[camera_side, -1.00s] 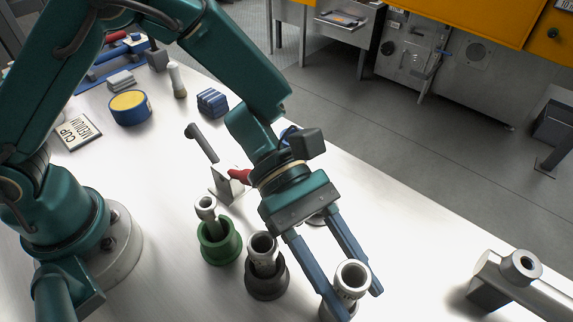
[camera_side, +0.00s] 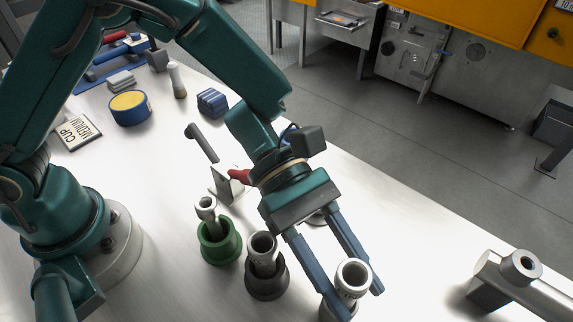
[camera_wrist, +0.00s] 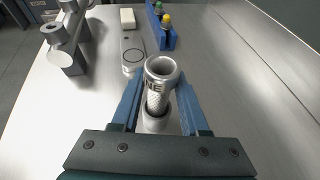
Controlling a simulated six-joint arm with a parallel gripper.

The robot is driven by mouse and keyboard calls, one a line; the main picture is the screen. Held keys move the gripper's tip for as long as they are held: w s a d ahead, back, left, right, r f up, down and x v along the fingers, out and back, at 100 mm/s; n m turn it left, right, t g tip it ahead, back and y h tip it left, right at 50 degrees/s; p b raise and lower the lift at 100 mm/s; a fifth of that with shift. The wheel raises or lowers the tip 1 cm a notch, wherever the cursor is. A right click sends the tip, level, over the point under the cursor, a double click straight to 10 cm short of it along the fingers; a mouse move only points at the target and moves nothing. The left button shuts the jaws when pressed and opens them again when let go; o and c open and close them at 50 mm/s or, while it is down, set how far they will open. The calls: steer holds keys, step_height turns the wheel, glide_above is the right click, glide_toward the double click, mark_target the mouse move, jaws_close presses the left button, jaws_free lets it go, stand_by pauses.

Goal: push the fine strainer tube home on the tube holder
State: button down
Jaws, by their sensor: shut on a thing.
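The fine strainer tube (camera_wrist: 157,98) is a pale metal tube with a wide open collar and a mesh-patterned body. Lettering on its collar is only partly readable. My gripper (camera_wrist: 158,112) is shut on it, with one blue finger on each side. In the side view, the tube (camera_side: 353,272) is upright between the fingers of my gripper (camera_side: 356,296) at the lower right. Its lower end sits in or over a pale round cup (camera_wrist: 155,123), mostly hidden by tube and fingers. A metal body with an upright hollow stub (camera_side: 521,264) stands apart to the right; I cannot tell which is the tube holder.
A green cup (camera_side: 220,250) and a dark cup (camera_side: 266,286), each holding a tube, stand left of my gripper. A bracket with a red part (camera_side: 238,176) stands behind them. The wrist view shows a flat grey piece (camera_wrist: 132,50) and a blue block with coloured knobs (camera_wrist: 163,28) ahead.

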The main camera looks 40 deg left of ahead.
mark_target(365, 289)
steer(key=shift+r, duration=1.55)
steer(key=shift+f, duration=2.2)
stand_by(0.3)
steer(key=shift+c, duration=1.7)
jaws_free()
steer(key=shift+f, duration=0.1)
steer(key=shift+a, duration=0.1)
steer(key=v, duration=0.5)
